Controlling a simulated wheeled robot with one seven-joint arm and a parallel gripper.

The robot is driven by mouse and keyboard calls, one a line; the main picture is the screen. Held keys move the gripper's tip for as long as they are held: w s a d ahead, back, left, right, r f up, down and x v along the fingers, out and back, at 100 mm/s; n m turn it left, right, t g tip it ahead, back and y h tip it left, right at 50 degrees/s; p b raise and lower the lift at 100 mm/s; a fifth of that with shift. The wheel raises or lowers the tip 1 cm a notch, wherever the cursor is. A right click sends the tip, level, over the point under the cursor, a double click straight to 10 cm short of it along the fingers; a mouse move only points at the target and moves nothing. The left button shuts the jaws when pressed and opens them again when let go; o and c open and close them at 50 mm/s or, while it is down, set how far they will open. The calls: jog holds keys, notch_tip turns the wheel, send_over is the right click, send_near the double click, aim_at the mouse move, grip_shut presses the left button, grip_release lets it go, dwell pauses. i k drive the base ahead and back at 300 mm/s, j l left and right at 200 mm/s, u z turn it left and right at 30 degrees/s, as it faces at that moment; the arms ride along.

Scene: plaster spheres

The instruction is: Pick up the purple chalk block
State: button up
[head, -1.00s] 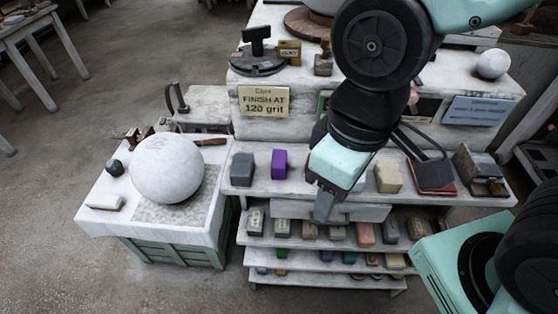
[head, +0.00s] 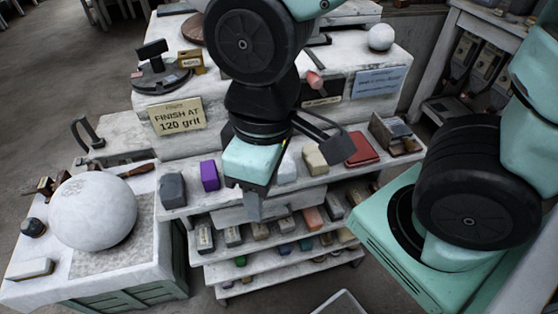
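The purple chalk block (head: 209,175) stands on the top ledge of the white shelf unit, between a dark grey block (head: 172,190) and my gripper. My gripper (head: 253,208) points down in front of the ledge, to the right of the purple block and apart from it. Its fingers show as one narrow grey shape, so I cannot tell whether they are open or shut. Nothing shows held in it.
A white block (head: 286,168), a cream block (head: 315,159) and a red pad (head: 364,149) stand along the ledge (head: 230,193). Lower shelves hold several small blocks. A large plaster sphere (head: 92,212) rests on a table at left. A sign (head: 177,116) stands behind the ledge.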

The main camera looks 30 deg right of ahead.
aim_at(208, 170)
jog(key=j+z, duration=0.2)
jog(key=j, duration=0.6)
jog(key=j+z, duration=0.25)
jog(key=j, duration=0.55)
jog(key=j+z, duration=0.2)
jog(key=j, duration=0.6)
jog(key=k, duration=0.05)
